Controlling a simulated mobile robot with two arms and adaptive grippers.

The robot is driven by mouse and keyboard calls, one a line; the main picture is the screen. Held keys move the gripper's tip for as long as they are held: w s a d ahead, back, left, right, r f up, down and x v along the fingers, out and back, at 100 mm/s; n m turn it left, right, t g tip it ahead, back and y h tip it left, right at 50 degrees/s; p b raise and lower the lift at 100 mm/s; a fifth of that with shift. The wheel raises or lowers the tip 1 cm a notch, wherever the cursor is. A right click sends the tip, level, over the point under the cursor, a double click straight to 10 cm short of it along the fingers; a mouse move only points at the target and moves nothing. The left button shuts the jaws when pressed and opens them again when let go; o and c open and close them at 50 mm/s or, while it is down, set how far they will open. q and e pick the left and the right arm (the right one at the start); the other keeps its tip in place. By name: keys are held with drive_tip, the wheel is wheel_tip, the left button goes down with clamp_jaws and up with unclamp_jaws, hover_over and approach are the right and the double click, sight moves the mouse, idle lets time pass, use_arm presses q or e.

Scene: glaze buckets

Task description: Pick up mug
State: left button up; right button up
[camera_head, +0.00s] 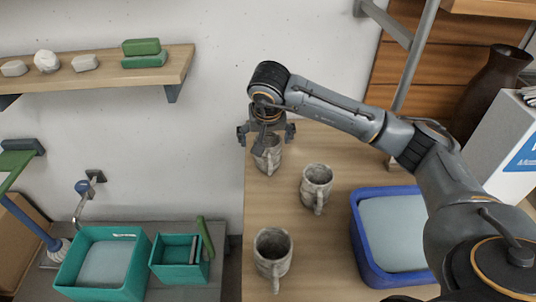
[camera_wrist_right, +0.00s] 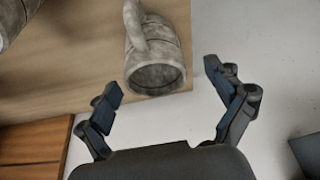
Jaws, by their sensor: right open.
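Three grey, stone-like mugs stand upright on the wooden table (camera_head: 335,145). The far mug (camera_head: 268,160) is near the table's left back part, and my right gripper (camera_head: 266,135) is right above it, hiding part of its top. The middle mug (camera_head: 316,186) stands to its right and nearer. The near mug (camera_head: 272,255) is close to the left edge. In the right wrist view my gripper (camera_wrist_right: 168,98) is open, with the far mug (camera_wrist_right: 156,60) between and ahead of its fingers; its rim faces me and its handle points away. My left gripper is in neither view.
A blue tub (camera_head: 362,238) with pale contents stands on the table's right. A white box (camera_head: 500,150) and dark vase (camera_head: 490,85) are at the right. Teal bins (camera_head: 140,262) sit on a lower surface at left. A wall shelf (camera_head: 110,82) holds small blocks.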

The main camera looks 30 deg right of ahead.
drive_tip(key=x, duration=0.2)
drive_tip(key=p+x, duration=0.1)
drive_tip(key=x, duration=0.2)
drive_tip(key=shift+s+d+f+p, duration=0.2)
drive_tip(key=shift+d+f+p, duration=0.1)
drive_tip(key=shift+f, duration=0.1)
drive_tip(key=shift+w+f, duration=0.15)
drive_tip(key=shift+f, duration=0.1)
drive_tip(key=shift+r, duration=0.1)
drive_tip(key=c, duration=1.5)
drive_tip(key=shift+c, duration=0.2)
